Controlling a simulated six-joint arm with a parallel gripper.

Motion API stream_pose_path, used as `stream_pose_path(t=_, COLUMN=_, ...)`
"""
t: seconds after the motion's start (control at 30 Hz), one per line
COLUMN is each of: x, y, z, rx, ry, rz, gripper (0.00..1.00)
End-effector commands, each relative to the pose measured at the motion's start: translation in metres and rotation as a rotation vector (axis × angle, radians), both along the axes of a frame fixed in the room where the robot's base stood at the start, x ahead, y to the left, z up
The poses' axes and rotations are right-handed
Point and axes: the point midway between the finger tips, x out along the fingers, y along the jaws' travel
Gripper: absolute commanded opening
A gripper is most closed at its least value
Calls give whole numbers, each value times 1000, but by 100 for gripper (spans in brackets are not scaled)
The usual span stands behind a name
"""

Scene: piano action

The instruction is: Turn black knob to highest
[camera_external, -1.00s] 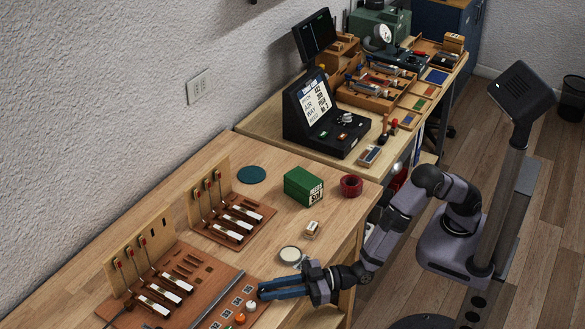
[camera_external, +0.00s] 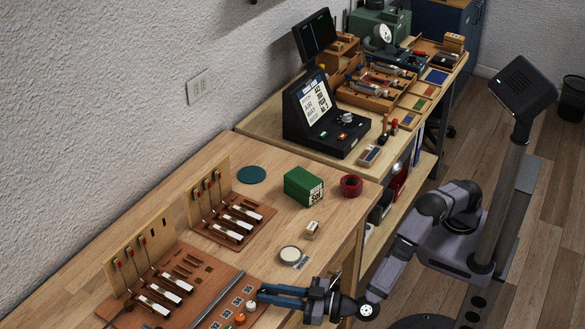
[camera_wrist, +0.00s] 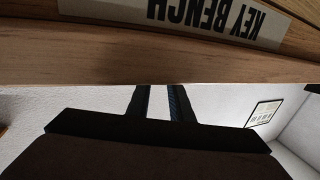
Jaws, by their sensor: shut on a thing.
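My gripper (camera_external: 260,294) reaches in from the lower right, low over the front edge of the brown key board. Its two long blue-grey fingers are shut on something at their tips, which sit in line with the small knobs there. The black knob is hidden by the fingers, so its pointer and setting cannot be read.
Small printed squares (camera_external: 238,302) line the board beside the knobs. A round pale dish (camera_external: 291,254) lies behind the gripper. In the wrist view a KEY BENCH label (camera_wrist: 215,18) appears upside down.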

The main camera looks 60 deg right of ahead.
Motion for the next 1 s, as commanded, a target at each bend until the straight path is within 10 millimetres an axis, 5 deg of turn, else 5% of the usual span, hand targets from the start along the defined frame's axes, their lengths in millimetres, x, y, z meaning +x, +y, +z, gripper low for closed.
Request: stream_pose_path(t=1.0, x=-1, y=7, z=1, rx=1, ry=-2, rz=-232, gripper=0)
